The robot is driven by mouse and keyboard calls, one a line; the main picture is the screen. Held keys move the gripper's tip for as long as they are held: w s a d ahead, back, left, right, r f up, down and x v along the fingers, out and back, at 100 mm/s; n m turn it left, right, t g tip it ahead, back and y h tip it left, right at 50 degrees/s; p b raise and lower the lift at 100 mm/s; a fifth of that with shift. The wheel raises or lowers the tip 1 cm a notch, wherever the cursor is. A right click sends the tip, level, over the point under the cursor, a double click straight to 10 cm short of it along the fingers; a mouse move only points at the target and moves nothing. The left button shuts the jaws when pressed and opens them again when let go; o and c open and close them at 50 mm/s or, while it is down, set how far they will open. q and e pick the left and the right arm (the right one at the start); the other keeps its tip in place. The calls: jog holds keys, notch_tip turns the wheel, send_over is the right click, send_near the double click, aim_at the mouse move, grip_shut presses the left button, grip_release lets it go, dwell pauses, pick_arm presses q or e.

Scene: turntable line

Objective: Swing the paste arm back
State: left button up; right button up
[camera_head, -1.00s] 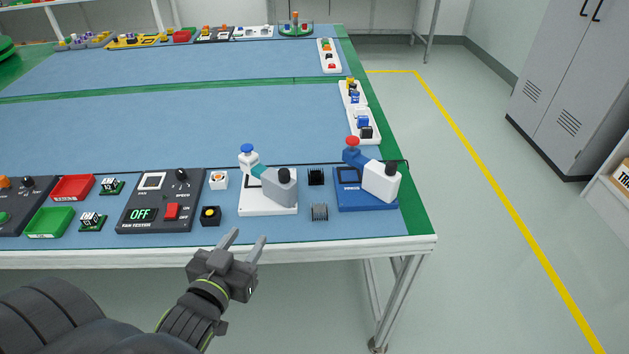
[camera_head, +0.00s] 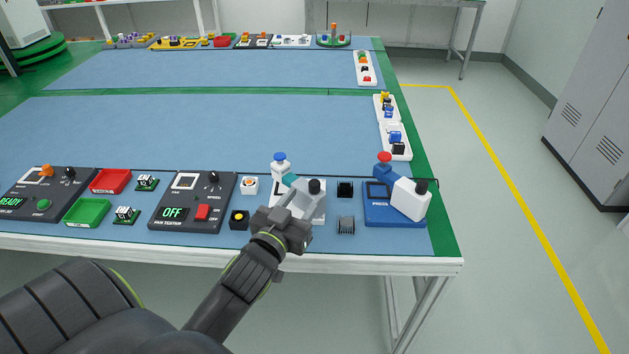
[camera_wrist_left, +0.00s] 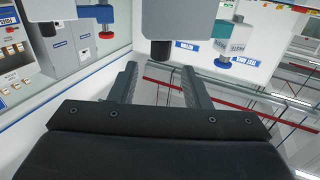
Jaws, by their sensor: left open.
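The paste arm is a grey body with a black knob (camera_head: 315,186), a teal joint (camera_head: 290,180) and a white head topped by a blue knob (camera_head: 280,157). It stands on a white base (camera_head: 320,214), partly hidden behind my left gripper (camera_head: 303,196). My left gripper is open, with its fingers reaching over the base toward the black knob. In the left wrist view the black knob (camera_wrist_left: 160,50) appears just beyond and between the two open fingertips (camera_wrist_left: 158,72). I cannot tell whether the fingers touch it. My right gripper is not in view.
A blue press (camera_head: 380,214) with a red knob stands close on the right. A black control panel (camera_head: 190,219) reading OFF, a red tray (camera_head: 110,181) and a green tray (camera_head: 87,212) are left. The blue middle surface is clear.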

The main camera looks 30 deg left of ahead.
aim_at(312, 187)
pick_arm(q)
jog(key=w, duration=0.4)
jog(key=w+a, duration=0.1)
jog(key=w, duration=0.1)
jog(key=shift+w, duration=0.3)
jog(key=shift+c, duration=0.4)
grip_shut()
